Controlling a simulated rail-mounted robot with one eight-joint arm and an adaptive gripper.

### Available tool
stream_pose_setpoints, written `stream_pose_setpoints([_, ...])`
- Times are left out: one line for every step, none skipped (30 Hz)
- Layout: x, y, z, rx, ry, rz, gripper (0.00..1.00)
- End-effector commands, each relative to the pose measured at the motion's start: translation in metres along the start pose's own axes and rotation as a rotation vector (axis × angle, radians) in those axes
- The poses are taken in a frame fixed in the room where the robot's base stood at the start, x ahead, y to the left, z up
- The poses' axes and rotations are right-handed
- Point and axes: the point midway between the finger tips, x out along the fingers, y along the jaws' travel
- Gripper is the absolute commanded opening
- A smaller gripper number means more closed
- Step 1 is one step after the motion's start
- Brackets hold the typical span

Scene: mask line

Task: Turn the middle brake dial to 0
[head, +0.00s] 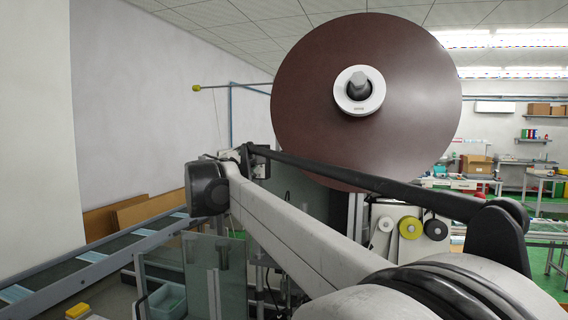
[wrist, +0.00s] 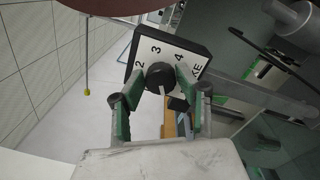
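In the wrist view a black round brake dial (wrist: 160,76) sits on a white plate (wrist: 187,45) on a dark box. The plate shows the numbers 2, 3 and 4 and the letters "KE"; the rest of the scale is hidden. A pale mark shows on the dial's lower side; the number it points at cannot be read. My gripper (wrist: 160,74) has its green-padded fingers apart, one on each side of the dial. I cannot tell whether they touch it. In the head view the dial's face is not visible; my arm reaches towards a small dark box (head: 262,162).
A large brown roll (head: 305,95) on a white hub hangs close above my arm. White and yellow small rolls (head: 410,228) are to the right. A conveyor (head: 100,262) and glass panels (head: 215,270) lie below left.

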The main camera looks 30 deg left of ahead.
Motion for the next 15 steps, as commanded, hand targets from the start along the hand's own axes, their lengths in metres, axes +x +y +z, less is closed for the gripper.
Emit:
stream_pose_setpoints([0.000, 0.000, 0.000, 0.000, 0.000, 0.000, 0.41])
stream_pose_setpoints([0.000, 0.000, 0.000, 0.001, 0.000, 0.000, 0.45])
stream_pose_setpoints([0.000, 0.000, 0.000, 0.001, 0.000, -0.001, 0.49])
stream_pose_setpoints([0.000, 0.000, 0.000, 0.001, 0.000, -0.001, 0.49])
stream_pose_setpoints([0.000, 0.000, 0.000, 0.001, 0.000, -0.001, 0.49])
stream_pose_setpoints([0.000, 0.000, 0.000, 0.001, 0.000, -0.001, 0.49])
stream_pose_setpoints([0.000, 0.000, 0.000, 0.001, 0.000, -0.001, 0.49])
stream_pose_setpoints([0.000, 0.000, 0.000, 0.001, 0.000, -0.001, 0.49])
stream_pose_setpoints([0.000, -0.001, 0.000, 0.001, 0.000, -0.001, 0.49])
stream_pose_setpoints([0.000, -0.001, 0.000, 0.001, 0.000, -0.001, 0.49])
stream_pose_setpoints([-0.001, 0.000, 0.000, 0.002, 0.000, -0.001, 0.49])
stream_pose_setpoints([-0.002, 0.000, 0.000, 0.002, 0.000, -0.001, 0.49])
stream_pose_setpoints([-0.004, 0.000, 0.000, 0.002, 0.000, -0.001, 0.49])
stream_pose_setpoints([-0.006, 0.000, 0.000, 0.002, 0.000, -0.001, 0.49])
stream_pose_setpoints([-0.010, 0.000, 0.000, 0.002, 0.000, -0.001, 0.49])
